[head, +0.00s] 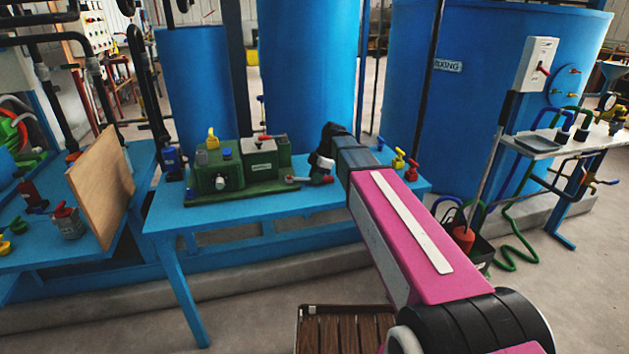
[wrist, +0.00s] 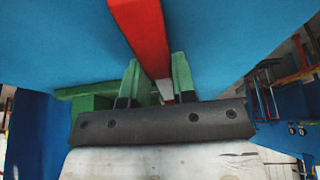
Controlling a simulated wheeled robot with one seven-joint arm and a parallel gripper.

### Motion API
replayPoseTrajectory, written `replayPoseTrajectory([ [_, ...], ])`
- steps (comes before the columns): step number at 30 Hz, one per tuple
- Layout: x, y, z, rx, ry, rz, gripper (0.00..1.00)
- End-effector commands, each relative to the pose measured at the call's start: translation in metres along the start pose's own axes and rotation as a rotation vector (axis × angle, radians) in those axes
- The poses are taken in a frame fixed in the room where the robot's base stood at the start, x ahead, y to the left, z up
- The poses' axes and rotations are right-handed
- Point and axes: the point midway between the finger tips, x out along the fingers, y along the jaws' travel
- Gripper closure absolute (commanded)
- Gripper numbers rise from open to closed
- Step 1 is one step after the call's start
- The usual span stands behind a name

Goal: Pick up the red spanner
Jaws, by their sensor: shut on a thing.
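The red spanner (wrist: 145,35) runs between the two green fingers of my gripper (wrist: 156,80) in the wrist view, with a pale grey part showing near the palm. My gripper is shut on it. In the head view my gripper (head: 320,168) is low over the right part of the blue table, and the spanner (head: 297,180) shows there as a small red and grey piece beside the fingers. I cannot tell whether the spanner still touches the table.
A green machine (head: 232,168) stands on the blue table (head: 166,222), left of my gripper. Small yellow and red valves (head: 405,165) stand to the right, behind my arm. Large blue tanks (head: 310,70) rise behind. A wooden board (head: 101,188) stands at the left.

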Motion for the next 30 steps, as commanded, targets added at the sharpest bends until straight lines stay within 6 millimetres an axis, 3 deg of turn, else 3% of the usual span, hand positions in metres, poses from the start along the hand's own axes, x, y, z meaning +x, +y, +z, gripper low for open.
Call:
replayPoseTrajectory([
  [11, -0.009, 0.0, -0.004, 0.0, 0.0, 0.0, 1.0],
  [18, -0.039, 0.0, -0.016, -0.001, 0.0, 0.001, 1.0],
  [30, -0.057, -0.048, -0.101, -0.003, 0.0, 0.0, 1.0],
])
